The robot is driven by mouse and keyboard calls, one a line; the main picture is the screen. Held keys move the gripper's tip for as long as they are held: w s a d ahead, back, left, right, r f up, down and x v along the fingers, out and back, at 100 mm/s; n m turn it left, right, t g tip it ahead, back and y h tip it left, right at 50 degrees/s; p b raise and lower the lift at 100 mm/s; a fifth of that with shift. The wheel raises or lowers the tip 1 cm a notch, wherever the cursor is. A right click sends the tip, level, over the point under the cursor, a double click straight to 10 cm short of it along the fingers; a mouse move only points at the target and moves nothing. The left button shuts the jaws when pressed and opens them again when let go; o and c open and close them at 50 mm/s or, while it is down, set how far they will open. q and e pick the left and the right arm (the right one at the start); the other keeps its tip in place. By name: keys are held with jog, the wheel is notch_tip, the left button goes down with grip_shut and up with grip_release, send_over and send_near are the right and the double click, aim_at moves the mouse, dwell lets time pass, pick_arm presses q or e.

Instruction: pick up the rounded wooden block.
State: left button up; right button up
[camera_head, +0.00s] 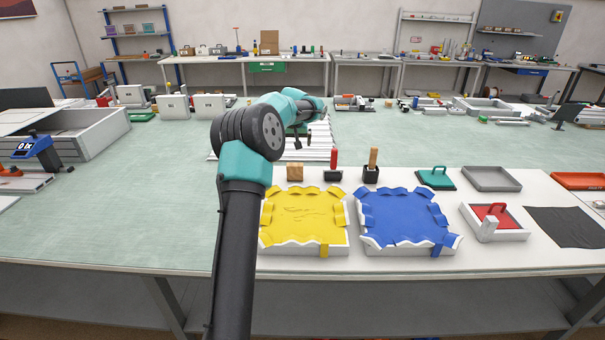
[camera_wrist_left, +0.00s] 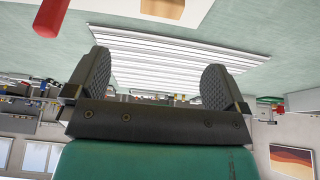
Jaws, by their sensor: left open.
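The rounded wooden block (camera_head: 295,172) stands on the white mat behind the yellow tray. In the left wrist view a tan block with a pale edge (camera_wrist_left: 162,9), apparently the same one, is cut off at the top. My left gripper (camera_head: 305,139) is above and beyond the block, over the ribbed white panel, apart from the block. In the left wrist view its two dark fingers (camera_wrist_left: 158,90) are spread wide with nothing between them. My right gripper is not in view.
A red-handled tool (camera_head: 334,164) and a wooden-handled tool (camera_head: 372,164) stand right of the block. The yellow-lined tray (camera_head: 302,247) and blue-lined tray (camera_head: 385,244) lie in front. A ribbed white panel (camera_head: 318,154) lies behind.

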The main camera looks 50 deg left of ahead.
aim_at(295, 165)
pick_arm(q)
jog(key=shift+f, duration=0.1)
jog(key=x, duration=1.1)
jog(key=shift+w+f, duration=0.1)
jog(key=shift+f, duration=0.2)
jog(key=shift+a+f, duration=0.15)
jog(key=shift+f, duration=0.05)
jog(key=shift+x, duration=2.6)
jog(key=c, duration=1)
jog(key=shift+o, duration=0.2)
